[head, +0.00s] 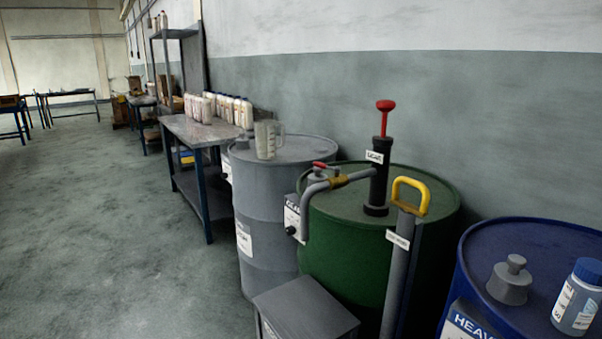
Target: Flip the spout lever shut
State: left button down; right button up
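A green drum (347,250) stands right of centre. A black pump (377,190) with a red knob handle (385,105) rises from its top. A grey spout pipe (304,212) runs left from the pump and bends down over the drum's left edge. A small red spout lever (320,165) sits above the pipe's bend, beside a brass-coloured fitting (338,181). I cannot tell from its angle whether the lever is open or shut. Neither of my grippers is in view.
A yellow-handled grey post (399,262) stands before the green drum. A grey drum (265,245) with a clear jug (266,140) is left. A blue drum (470,240) with a blue bottle (577,298) is right. A grey box (305,308) stands in front. Left floor is clear.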

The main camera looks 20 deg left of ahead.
aim_at(322, 164)
jog(key=u, duration=0.95)
jog(key=k, duration=1.25)
jog(key=u, duration=1.05)
jog(key=i, duration=1.25)
jog(key=z, duration=1.25)
jog(key=i, duration=1)
jog(key=z, duration=1.1)
